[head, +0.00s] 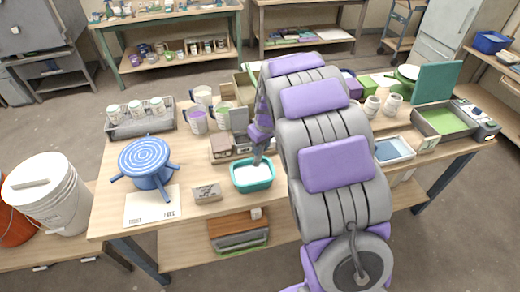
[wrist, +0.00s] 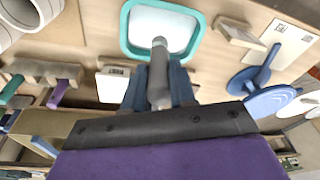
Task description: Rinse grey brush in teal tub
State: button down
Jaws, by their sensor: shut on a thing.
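The teal tub (head: 252,187) stands near the front edge of the wooden table, with pale liquid inside. In the wrist view the tub (wrist: 126,30) is at the top centre. My gripper (head: 262,142) is above the tub and points down. In the wrist view my gripper (wrist: 158,92) is shut on the grey brush (wrist: 159,60), whose shaft runs towards the tub. In the head view the lower end of the brush (head: 258,158) overlaps the tub opening. I cannot tell whether its tip touches the liquid.
A blue banding wheel (head: 150,160) and a stamped block (head: 207,194) stand left of the tub. Boxes (head: 222,149) and mugs (head: 198,122) stand close behind it. A paper sheet (head: 152,207) lies at front left.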

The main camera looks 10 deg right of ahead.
aim_at(255, 163)
jog(key=shift+a+f, duration=0.25)
jog(key=shift+f, duration=0.05)
jog(key=shift+w+a+f, duration=0.15)
jog(key=shift+f, duration=0.4)
jog(key=shift+w+f+b, duration=0.2)
jog(key=shift+f+b, duration=0.45)
jog(key=shift+f, duration=0.4)
jog(key=shift+w+a+f+b, duration=0.15)
jog(key=shift+w+f, duration=0.05)
jog(key=shift+f, duration=0.85)
jog(key=shift+w+a+f+b, duration=0.1)
jog(key=shift+w+f+b, duration=0.1)
jog(key=shift+f, duration=0.85)
jog(key=shift+w+a+f+b, duration=0.15)
jog(key=shift+f, duration=0.9)
